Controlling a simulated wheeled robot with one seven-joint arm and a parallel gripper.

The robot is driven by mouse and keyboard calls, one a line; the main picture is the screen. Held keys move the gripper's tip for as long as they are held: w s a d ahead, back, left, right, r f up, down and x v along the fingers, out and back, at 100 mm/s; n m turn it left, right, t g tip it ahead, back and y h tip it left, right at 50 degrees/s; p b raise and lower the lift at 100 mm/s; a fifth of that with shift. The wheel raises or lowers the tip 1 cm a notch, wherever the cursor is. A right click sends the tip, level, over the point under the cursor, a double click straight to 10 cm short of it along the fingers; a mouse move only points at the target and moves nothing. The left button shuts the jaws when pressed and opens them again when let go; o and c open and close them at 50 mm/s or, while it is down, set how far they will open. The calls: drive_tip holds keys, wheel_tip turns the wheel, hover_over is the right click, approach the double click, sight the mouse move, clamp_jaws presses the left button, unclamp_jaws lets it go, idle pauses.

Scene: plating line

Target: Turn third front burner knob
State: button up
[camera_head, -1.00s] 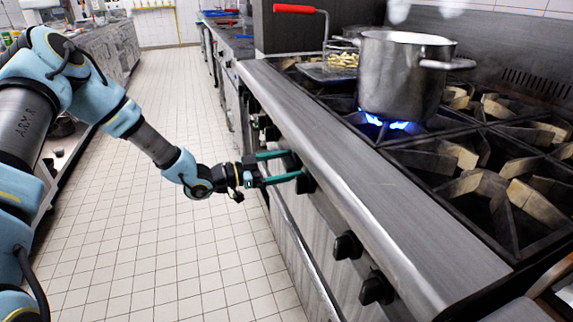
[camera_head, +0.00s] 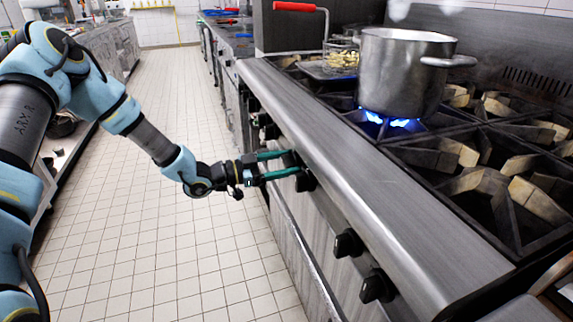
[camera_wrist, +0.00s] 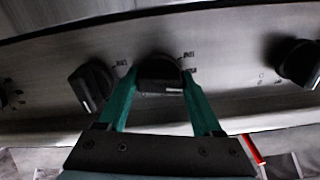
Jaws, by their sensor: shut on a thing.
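My gripper (camera_head: 289,164) reaches the front panel of the stove (camera_head: 350,165) from the left. Its two green fingers are shut on a black burner knob (camera_wrist: 160,72), which sits between the fingertips (camera_wrist: 158,84) in the wrist view. The knob's sides are partly hidden by the fingers. In the wrist view, another black knob (camera_wrist: 92,86) is to the left and one more knob (camera_wrist: 299,64) is to the right. In the head view, two black knobs, a nearer one (camera_head: 377,287) and a farther one (camera_head: 347,244), are on the panel closer to the camera.
A steel pot (camera_head: 402,75) stands on a burner with a blue flame (camera_head: 389,121). A fry basket (camera_head: 340,60) with food sits behind it. A steel rail (camera_head: 310,255) runs below the knobs. The tiled floor (camera_head: 190,250) left of the stove is clear.

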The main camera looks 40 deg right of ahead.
drive_tip(key=m+b, duration=0.4)
drive_tip(key=b, duration=0.1)
drive_tip(key=shift+f, duration=0.3)
drive_tip(key=shift+r+m+b, duration=0.15)
drive_tip(key=shift+m+b, duration=0.95)
drive_tip(key=shift+b, duration=0.2)
drive_tip(key=shift+r, duration=0.1)
drive_tip(key=o, duration=1.3)
drive_tip(key=v, duration=1)
drive_tip(key=shift+w+a+b, duration=0.15)
drive_tip(key=shift+a+b, duration=0.25)
